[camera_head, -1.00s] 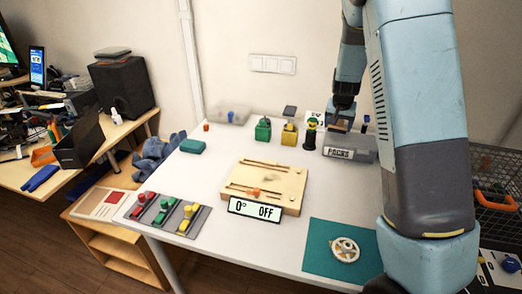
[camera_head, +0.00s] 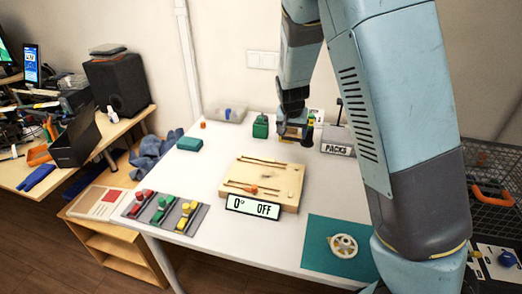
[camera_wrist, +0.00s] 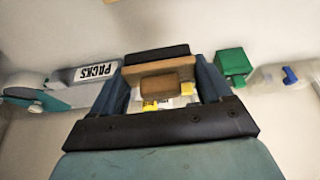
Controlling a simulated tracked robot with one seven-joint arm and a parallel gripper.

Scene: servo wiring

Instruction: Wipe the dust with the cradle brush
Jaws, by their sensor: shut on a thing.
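My gripper (camera_head: 293,128) is above the back of the white table, in front of the yellow block. It is shut on a brush with a tan wooden body and a black strip; the brush (camera_wrist: 160,76) sits between the fingers in the wrist view. The brush appears held above the table top. A grey PACKS box (camera_head: 337,148) stands to the right of my gripper, and a green block (camera_head: 261,127) to its left. I cannot make out any dust in either view. The yellow block (camera_wrist: 150,105) is mostly hidden behind my gripper and the brush.
A wooden board (camera_head: 270,178) with slots and a "0° OFF" display (camera_head: 253,207) lies mid-table. Coloured levers (camera_head: 163,211) are front left. A teal mat (camera_head: 318,232) with a white wheel (camera_head: 343,246) is front right. A clear bin (camera_head: 228,113) stands at the back.

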